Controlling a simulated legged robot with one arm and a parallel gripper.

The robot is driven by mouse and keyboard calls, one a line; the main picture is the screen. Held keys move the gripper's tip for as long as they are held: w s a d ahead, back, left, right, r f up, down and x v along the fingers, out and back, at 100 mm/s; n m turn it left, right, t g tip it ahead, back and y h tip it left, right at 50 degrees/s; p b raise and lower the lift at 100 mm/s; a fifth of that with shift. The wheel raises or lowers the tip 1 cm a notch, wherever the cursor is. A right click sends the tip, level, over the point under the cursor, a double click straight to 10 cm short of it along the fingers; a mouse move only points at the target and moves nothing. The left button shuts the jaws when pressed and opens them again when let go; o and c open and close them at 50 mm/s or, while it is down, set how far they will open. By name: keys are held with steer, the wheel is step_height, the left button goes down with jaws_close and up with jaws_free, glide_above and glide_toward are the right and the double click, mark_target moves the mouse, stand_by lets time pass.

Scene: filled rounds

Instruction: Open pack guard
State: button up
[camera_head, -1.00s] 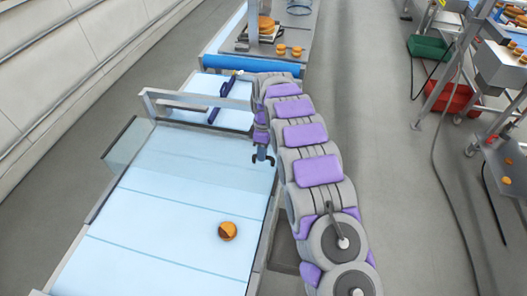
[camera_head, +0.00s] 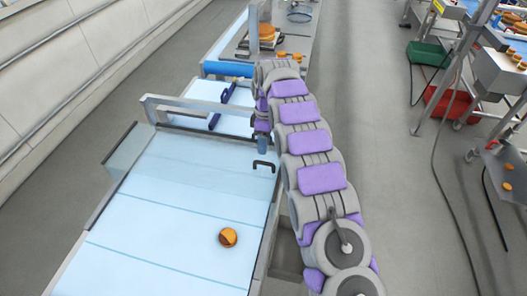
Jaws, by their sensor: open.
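The guard looks like a clear, pale panel (camera_head: 190,163) lying across the belt, beyond the metal frame's near side. A small dark bracket, seemingly its handle (camera_head: 264,164), shows at the panel's right end. My gripper (camera_head: 262,147) is small in view, at the end of my purple and grey arm, just above the dark bracket. It is open. I cannot tell whether it touches the bracket. Part of my wrist hides behind the arm.
A filled round (camera_head: 228,237) lies on the light blue belt (camera_head: 150,240). A metal crossbar (camera_head: 195,104) spans the belt behind the panel. A blue roller (camera_head: 228,69) and more rounds stand farther back.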

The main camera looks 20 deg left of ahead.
step_height(320, 180, up, 10)
steer(key=w+p, duration=0.2)
steer(key=p, duration=1)
steer(key=shift+a+r, duration=0.2)
steer(key=shift+w, duration=0.1)
steer(key=s+d+r+m+b, duration=0.3)
steer(key=d+r+m+b, duration=0.25)
steer(key=d, duration=0.55)
steer(key=s+d+m+b, duration=0.5)
steer(key=s+d+b, duration=0.2)
steer(key=s+d, duration=0.4)
steer(key=s+d+f+m+b, duration=0.2)
steer(key=s+d+f+b, duration=0.1)
steer(key=s, duration=0.7)
steer(key=s+d+f+m+b, duration=0.3)
steer(key=s+f, duration=0.3)
steer(key=s, duration=0.5)
steer(key=s+d+f+m+b, duration=0.3)
steer(key=s+d+f+b, duration=0.1)
steer(key=s, duration=0.6)
steer(key=shift+s+d+f+b, duration=0.2)
steer(key=shift+d+b, duration=0.1)
steer(key=shift+d, duration=0.2)
